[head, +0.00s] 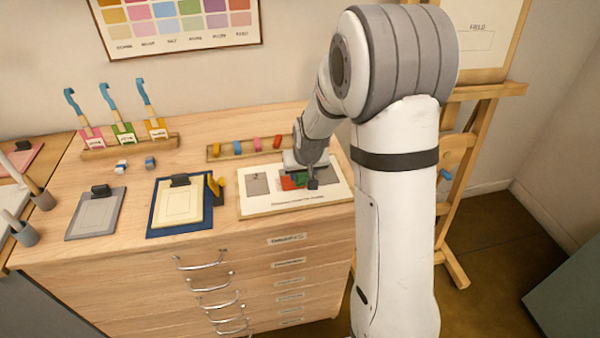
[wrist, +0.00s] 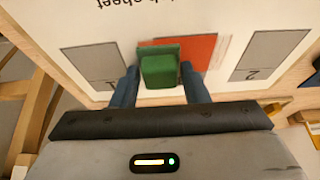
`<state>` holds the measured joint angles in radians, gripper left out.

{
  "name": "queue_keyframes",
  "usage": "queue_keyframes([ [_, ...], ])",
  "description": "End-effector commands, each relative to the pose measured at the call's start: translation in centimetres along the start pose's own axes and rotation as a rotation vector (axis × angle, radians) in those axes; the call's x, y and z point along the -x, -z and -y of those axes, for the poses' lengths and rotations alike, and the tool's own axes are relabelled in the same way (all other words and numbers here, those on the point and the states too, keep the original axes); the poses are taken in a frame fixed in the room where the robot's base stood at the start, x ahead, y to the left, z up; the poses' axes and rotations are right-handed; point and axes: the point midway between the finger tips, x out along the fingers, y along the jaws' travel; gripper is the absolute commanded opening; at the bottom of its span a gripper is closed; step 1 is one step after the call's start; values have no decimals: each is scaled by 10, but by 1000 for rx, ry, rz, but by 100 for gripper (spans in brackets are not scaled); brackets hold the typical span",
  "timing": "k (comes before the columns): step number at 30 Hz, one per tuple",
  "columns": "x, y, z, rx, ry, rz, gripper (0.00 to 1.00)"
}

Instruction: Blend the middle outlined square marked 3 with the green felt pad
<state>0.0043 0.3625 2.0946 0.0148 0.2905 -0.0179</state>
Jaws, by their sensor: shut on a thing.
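My gripper (wrist: 160,86) is shut on the green felt pad (wrist: 158,70), which sits between its two blue-grey fingers. In the wrist view the pad is over the red-orange middle square (wrist: 200,50) of the white board (wrist: 75,40) and hides part of it, so its number 3 is not visible. I cannot tell whether the pad touches the board. Grey squares marked 1 (wrist: 95,62) and 2 (wrist: 268,55) lie to either side. In the head view my gripper (head: 312,182) is over the board (head: 290,203), with red (head: 288,183) showing left of it.
Behind the board is a wooden rack (head: 214,152) of coloured pads. Left of it stand a yellow pad or block (head: 215,187), a blue-backed clipboard (head: 180,205) and a grey clipboard (head: 95,214). Brushes stand in a rack (head: 130,146) at the back. An easel (head: 480,140) is at right.

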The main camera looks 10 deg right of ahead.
Motion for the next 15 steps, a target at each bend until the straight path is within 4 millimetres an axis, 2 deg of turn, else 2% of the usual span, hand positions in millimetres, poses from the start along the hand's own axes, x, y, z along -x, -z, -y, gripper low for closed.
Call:
queue_keyframes([
  [7, 4, 1, 0, 0, 0, 4, 22],
  [15, 29, 12, 0, 1, 0, 1, 22],
])
